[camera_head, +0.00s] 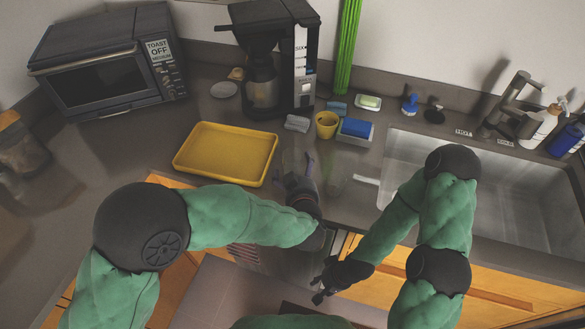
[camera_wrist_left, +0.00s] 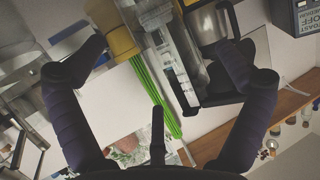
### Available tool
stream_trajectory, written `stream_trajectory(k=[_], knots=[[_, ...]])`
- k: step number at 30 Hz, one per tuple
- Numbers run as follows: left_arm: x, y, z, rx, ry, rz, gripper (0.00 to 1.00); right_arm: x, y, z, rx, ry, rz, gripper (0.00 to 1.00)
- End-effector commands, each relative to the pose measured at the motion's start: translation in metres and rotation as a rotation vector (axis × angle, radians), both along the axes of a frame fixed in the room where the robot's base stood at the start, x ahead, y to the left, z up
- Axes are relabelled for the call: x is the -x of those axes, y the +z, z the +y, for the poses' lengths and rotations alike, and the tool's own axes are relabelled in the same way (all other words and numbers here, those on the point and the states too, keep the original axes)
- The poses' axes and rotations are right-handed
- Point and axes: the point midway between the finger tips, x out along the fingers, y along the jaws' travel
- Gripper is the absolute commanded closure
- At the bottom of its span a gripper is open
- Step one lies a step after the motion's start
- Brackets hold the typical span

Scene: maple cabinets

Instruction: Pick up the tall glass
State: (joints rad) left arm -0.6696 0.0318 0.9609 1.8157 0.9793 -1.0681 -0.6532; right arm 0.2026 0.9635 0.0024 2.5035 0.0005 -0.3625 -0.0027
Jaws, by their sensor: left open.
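The tall glass is clear and hard to make out. In the left wrist view a long transparent shape (camera_wrist_left: 165,42), which looks like the tall glass, lies between the two spread fingers of my left gripper (camera_wrist_left: 165,58), with no visible grip on it. In the head view my left gripper (camera_head: 297,170) is over the counter right of the yellow tray, and a faint clear outline (camera_head: 294,158) shows by its fingertips. Another faint clear shape (camera_head: 338,178) stands just right of it. My right gripper (camera_head: 322,282) hangs low in front of the counter edge, its jaws unclear.
The yellow tray (camera_head: 225,150) lies left of my left gripper. A coffee maker (camera_head: 268,55), a yellow cup (camera_head: 326,124) and a blue sponge (camera_head: 356,127) stand behind. The sink (camera_head: 500,190) is right; a toaster oven (camera_head: 105,70) is back left.

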Motion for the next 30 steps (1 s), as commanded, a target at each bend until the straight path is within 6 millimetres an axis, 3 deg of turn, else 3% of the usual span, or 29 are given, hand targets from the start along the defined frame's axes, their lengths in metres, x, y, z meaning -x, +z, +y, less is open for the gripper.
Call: stream_trajectory(k=[7,17,21,24,30], knots=[[-0.031,-0.015,0.002,-0.001,0.002,0.002,0.00,0.000,-0.017,0.000,0.000,0.000,0.000,0.60],[-0.036,-0.015,0.002,-0.001,0.000,0.002,0.00,0.000,-0.017,0.000,0.000,0.000,0.000,0.60],[-0.036,-0.015,0.002,-0.001,0.000,0.002,0.40,0.000,-0.017,0.000,0.000,0.000,0.000,0.60],[-0.036,-0.015,0.002,-0.001,0.000,0.002,0.63,0.000,-0.017,0.000,0.000,0.000,0.000,0.60],[-0.036,-0.015,0.002,-0.001,0.000,0.002,0.63,0.000,-0.017,0.000,0.000,0.000,0.000,0.60]])
